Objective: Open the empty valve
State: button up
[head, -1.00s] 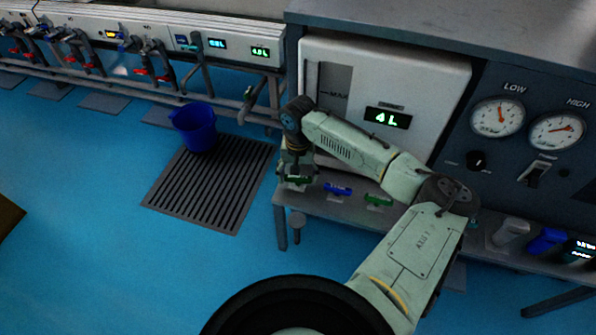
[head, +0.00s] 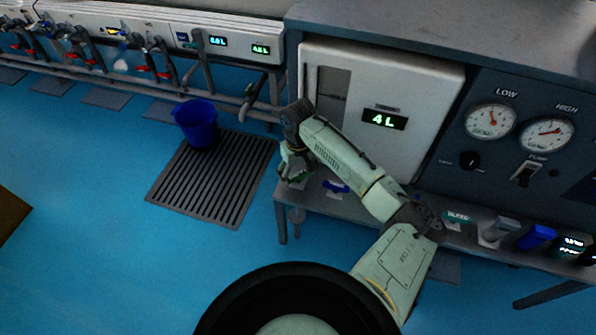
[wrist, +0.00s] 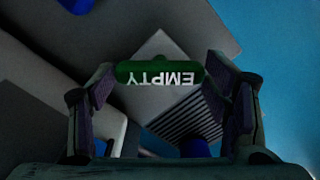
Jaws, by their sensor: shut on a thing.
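The empty valve's green handle (wrist: 160,74), with "EMPTY" reading upside down, lies between my fingers in the wrist view. My gripper (wrist: 160,85) is shut on this handle, one finger at each end. In the head view, my gripper (head: 296,170) points down at the left end of the shelf below the white tank panel (head: 385,85), whose display reads 4 L. Only a little of the green handle shows there; the gripper hides the rest.
A blue valve handle (head: 335,187) is close to the right of my gripper. A blue bucket (head: 197,124) stands on a dark floor grate (head: 215,185) to the left. Gauges and switches are on the panel at the right.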

aim_at(298, 175)
dwell(0.3)
jog(key=o, duration=1.2)
jog(key=shift+c, duration=0.2)
notch_tip(298, 175, up, 12)
